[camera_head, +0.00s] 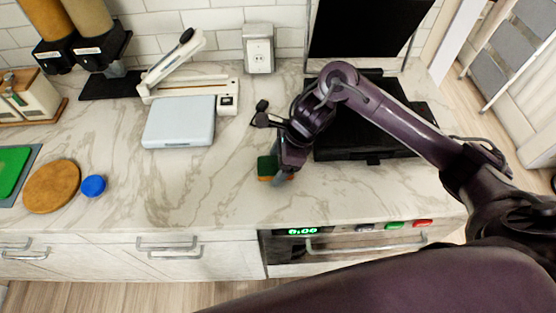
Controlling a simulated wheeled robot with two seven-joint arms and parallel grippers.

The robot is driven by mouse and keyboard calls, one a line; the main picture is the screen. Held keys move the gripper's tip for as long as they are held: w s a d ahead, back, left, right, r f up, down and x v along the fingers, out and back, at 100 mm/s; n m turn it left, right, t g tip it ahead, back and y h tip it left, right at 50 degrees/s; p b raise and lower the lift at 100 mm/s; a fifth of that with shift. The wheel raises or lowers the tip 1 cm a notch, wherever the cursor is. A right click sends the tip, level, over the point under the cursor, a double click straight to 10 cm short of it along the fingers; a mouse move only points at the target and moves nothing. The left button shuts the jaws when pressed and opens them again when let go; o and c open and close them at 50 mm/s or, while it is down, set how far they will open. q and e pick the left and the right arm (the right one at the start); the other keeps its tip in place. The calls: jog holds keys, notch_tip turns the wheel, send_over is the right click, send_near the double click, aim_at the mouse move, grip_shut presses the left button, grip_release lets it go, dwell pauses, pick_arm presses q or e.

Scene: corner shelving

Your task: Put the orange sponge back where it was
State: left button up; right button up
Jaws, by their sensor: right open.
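The orange sponge (263,177) lies on the marble counter near its front edge, left of the black cooktop. Its dark green side shows most, with a thin orange strip low down. My right gripper (279,178) is open and reaches down at the sponge's right side, hiding part of it. Whether the fingers touch the sponge cannot be told. My left gripper is not in the view.
A black cooktop (400,150) lies under my right arm. A pale blue box (178,122), a white scale-like device (188,90), a round wooden board (52,186) and a blue cap (94,186) stand to the left. The counter (190,180) between them is clear.

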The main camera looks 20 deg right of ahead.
jog(key=v, duration=1.2)
dwell(0.3)
